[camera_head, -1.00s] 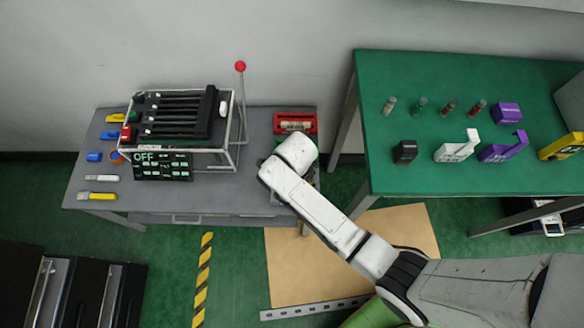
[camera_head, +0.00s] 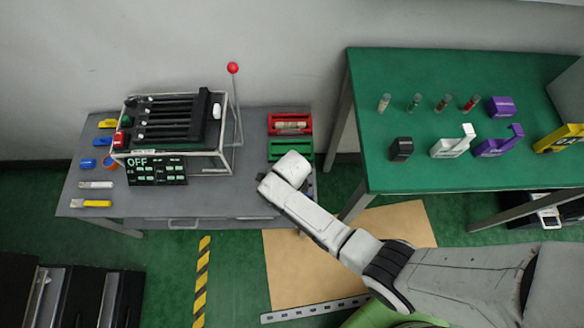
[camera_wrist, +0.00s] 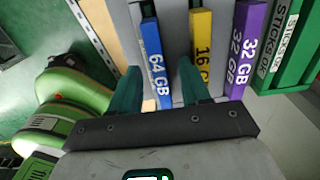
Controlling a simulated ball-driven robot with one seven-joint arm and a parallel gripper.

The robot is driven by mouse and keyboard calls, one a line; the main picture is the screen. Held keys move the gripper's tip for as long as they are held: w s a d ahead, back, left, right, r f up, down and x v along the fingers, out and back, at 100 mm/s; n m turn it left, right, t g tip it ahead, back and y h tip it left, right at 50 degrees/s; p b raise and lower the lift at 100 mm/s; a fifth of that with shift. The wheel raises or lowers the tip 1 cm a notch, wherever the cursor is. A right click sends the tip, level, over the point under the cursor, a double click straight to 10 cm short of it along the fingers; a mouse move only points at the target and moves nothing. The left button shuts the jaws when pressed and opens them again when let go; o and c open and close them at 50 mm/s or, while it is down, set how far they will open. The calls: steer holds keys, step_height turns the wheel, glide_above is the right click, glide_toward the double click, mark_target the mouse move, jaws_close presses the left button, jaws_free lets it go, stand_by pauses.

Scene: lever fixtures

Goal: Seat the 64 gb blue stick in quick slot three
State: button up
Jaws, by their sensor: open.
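In the wrist view the blue stick (camera_wrist: 156,62), marked 64 GB, stands between the two green-tipped fingers of my gripper (camera_wrist: 158,78). The jaws are open, with a gap on both sides of the stick. A yellow stick (camera_wrist: 200,50) marked 16 GB and a purple stick (camera_wrist: 246,45) marked 32 GB are to its right. In the head view, a black slotted rack (camera_head: 172,120) sits in a metal frame on the grey table, with several long slots. I cannot read which is slot three. My gripper is hidden below the white arm there.
A lever with a red knob (camera_head: 233,68) rises beside the rack. An OFF display (camera_head: 155,170) is at its front. Small blue, yellow and white items lie at the table's left. Red (camera_head: 290,124) and green (camera_head: 290,148) trays are at its right. A green table (camera_head: 440,90) stands right.

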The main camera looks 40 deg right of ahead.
steer(key=shift+f, duration=0.2)
stand_by(0.5)
steer(key=shift+c, duration=0.4)
jaws_close()
